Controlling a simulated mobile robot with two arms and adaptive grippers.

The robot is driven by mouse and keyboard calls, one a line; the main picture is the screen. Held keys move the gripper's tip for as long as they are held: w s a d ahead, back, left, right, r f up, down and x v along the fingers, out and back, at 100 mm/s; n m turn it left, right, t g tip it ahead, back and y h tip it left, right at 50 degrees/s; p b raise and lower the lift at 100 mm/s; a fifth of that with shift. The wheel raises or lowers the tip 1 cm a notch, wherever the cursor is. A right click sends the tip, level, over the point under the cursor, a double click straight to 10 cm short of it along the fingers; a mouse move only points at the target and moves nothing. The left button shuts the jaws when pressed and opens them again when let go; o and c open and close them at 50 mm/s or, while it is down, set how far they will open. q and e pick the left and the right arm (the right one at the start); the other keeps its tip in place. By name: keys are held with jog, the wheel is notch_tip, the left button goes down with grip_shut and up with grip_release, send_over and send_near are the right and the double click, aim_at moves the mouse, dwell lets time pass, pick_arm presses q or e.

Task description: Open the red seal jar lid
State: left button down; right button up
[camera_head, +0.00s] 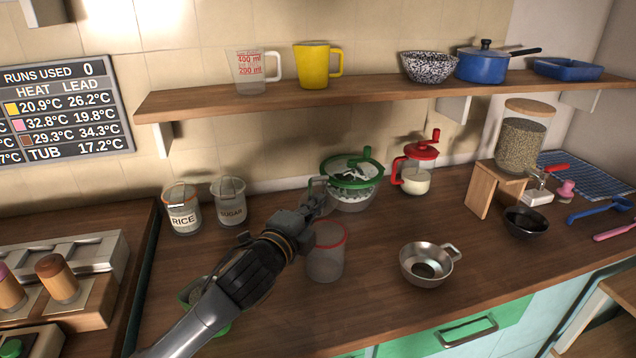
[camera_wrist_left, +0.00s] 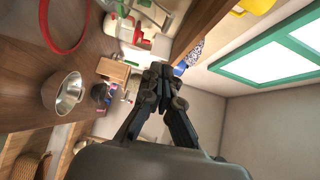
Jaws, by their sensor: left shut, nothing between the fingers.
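The red seal jar (camera_head: 326,262) is a clear jar standing on the wooden counter, with a red ring around its rim. A clear round lid-like piece (camera_head: 318,203) stands tilted up behind the rim, partly hidden by my left gripper. I cannot tell exactly how it joins the jar. My left gripper (camera_head: 306,222) is shut and empty, just above and left of the jar's rim. In the left wrist view its fingers (camera_wrist_left: 160,75) are together, and the red ring (camera_wrist_left: 65,25) shows at the upper left, apart from them. My right gripper is not in view.
Rice (camera_head: 184,214) and sugar (camera_head: 230,203) jars stand behind on the left. A green-lidded spinner (camera_head: 352,188) and a red-topped pitcher (camera_head: 414,172) stand behind the jar. The shelf (camera_head: 380,95) hangs above. Counter between jar and funnel is clear.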

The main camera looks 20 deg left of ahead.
aim_at(326, 178)
pick_arm(q)
jog(key=w+p, duration=0.1)
jog(key=w, duration=0.2)
jog(key=w+a, duration=0.1)
jog(key=w, duration=0.2)
jog(key=shift+w+a+p, duration=0.1)
jog(key=shift+a+p, duration=0.05)
jog(key=shift+p, duration=0.25)
jog(key=shift+w+a+f, duration=0.2)
jog(key=shift+w+a, duration=0.1)
jog(key=shift+w, duration=0.05)
jog(key=shift+r, duration=0.1)
